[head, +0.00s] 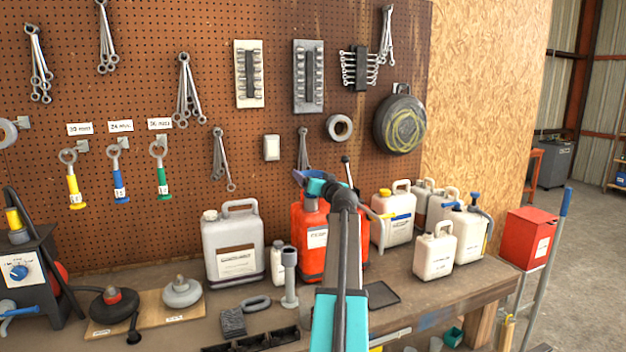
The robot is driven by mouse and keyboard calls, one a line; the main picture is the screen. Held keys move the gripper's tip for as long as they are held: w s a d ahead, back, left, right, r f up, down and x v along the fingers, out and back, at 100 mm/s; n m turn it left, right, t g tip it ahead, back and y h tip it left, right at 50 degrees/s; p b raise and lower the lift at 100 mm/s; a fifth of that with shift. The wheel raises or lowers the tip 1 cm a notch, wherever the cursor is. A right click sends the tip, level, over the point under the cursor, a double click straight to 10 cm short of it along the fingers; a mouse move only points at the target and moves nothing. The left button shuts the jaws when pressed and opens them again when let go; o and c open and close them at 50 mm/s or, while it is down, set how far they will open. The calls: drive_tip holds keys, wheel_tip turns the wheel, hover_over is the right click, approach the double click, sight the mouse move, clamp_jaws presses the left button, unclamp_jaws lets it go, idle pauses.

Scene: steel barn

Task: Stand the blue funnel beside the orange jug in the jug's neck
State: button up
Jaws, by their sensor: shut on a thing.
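The orange jug (311,262) stands upright on the workbench, with a white label on its front. My arm covers its right part. My gripper (311,183) is above the jug's top, largely hidden behind my own wrist. It is shut on the blue funnel (301,177), a small dark blue shape at the gripper's far left end. The funnel is just above the jug's neck area. I cannot tell whether its spout is in the neck, or whether it touches the jug.
A grey jug (233,245) and a small white bottle (277,262) stand left of the orange jug. A grey post-like stand (290,277) is in front. Several white jugs (434,255) crowd the right. A pegboard (270,110) with wrenches closes the back.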

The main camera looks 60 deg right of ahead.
drive_tip(key=shift+f+b, duration=0.5)
idle(0.3)
drive_tip(key=o, duration=1)
drive_tip(key=shift+s, duration=0.1)
drive_tip(key=b+v, duration=0.3)
drive_tip(key=v, duration=1)
drive_tip(key=shift+s+a+b, duration=0.3)
drive_tip(key=shift+b, duration=0.1)
drive_tip(key=shift+r+p, duration=0.9)
drive_tip(key=shift+r, duration=1.6)
